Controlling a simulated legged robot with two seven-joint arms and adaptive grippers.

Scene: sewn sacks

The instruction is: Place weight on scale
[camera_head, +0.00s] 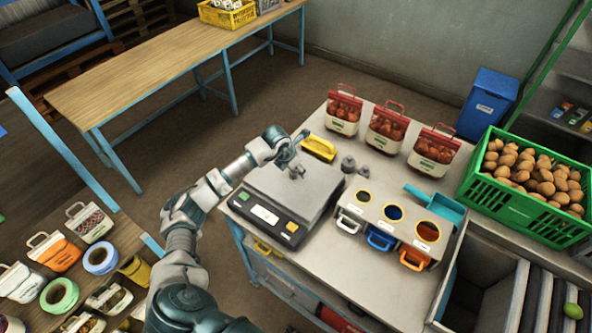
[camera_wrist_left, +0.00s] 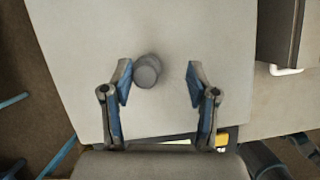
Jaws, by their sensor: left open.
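The scale (camera_head: 318,193) stands at the left side of the grey worktable, with a flat grey plate and a front display. My left gripper (camera_head: 297,172) is low over the plate, toward its back. In the left wrist view my open fingers (camera_wrist_left: 160,75) straddle a small grey cylindrical weight (camera_wrist_left: 147,70) on the scale plate (camera_wrist_left: 190,35). The weight is nearer the left finger, with a clear gap to the right one. In the head view the gripper mostly hides it. Two more grey weights (camera_head: 348,164) (camera_head: 364,171) stand on the table behind the scale. My right gripper is not in view.
A yellow-handled item (camera_head: 319,148) lies behind the scale. Right of it stand bins with round openings (camera_head: 392,222), a teal scoop (camera_head: 437,204) and red-topped sacks (camera_head: 386,128). A green crate of potatoes (camera_head: 511,203) is at far right.

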